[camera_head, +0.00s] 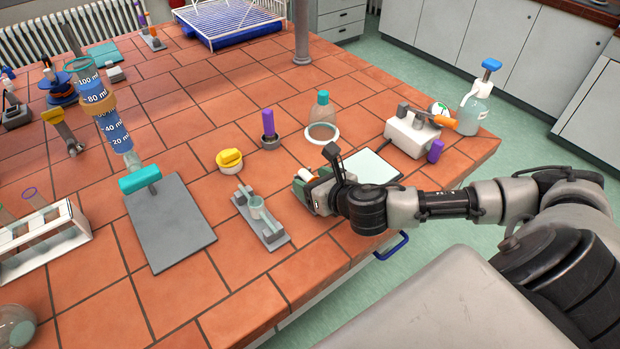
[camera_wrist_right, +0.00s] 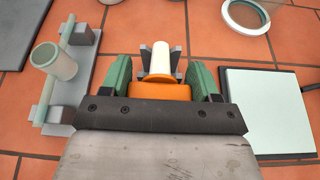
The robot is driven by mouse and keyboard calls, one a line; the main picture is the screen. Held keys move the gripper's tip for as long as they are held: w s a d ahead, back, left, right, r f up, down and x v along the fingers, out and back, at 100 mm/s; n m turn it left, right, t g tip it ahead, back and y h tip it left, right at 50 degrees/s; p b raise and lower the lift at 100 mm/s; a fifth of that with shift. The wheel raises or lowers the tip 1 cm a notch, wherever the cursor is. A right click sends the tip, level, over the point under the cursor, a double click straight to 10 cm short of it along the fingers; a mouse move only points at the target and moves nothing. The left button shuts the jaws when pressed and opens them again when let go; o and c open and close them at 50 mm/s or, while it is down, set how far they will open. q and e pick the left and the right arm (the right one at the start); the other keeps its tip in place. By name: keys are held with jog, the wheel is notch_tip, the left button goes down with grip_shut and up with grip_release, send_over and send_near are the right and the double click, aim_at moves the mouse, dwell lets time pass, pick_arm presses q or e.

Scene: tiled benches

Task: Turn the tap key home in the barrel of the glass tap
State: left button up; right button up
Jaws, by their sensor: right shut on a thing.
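The tap key has an orange handle (camera_wrist_right: 160,90) and a pale tapered plug (camera_wrist_right: 161,58). My right gripper (camera_wrist_right: 162,82) is shut on its orange handle; in the head view the gripper (camera_head: 308,182) is low over the bench, just right of the glass tap. The plug points away from the wrist, between two grey uprights of a small rest. I cannot tell whether it touches them. The glass tap (camera_head: 257,208) lies on a grey stand; its open barrel (camera_wrist_right: 54,63) shows left of the gripper, apart from the key. My left gripper is out of view.
A white-topped square plate (camera_head: 370,167) is right of my gripper. A yellow-lidded pot (camera_head: 229,161), a purple-handled item (camera_head: 268,125) and a flask in a ring (camera_head: 322,112) stand behind. A grey base plate (camera_head: 172,230) is left of the tap. The bench's front edge is close.

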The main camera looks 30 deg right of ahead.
jog(key=shift+r, duration=0.5)
jog(key=r, duration=0.1)
jog(key=d+r, duration=0.1)
jog(key=r, duration=0.1)
jog(key=shift+s+r, duration=0.15)
jog(key=shift+r, duration=0.1)
jog(key=s+d+r+b, duration=0.3)
jog(key=d+r, duration=0.3)
jog(key=d, duration=0.4)
jog(key=shift+s+r, duration=0.25)
jog(key=shift+s, duration=0.2)
jog(key=shift+a, duration=0.1)
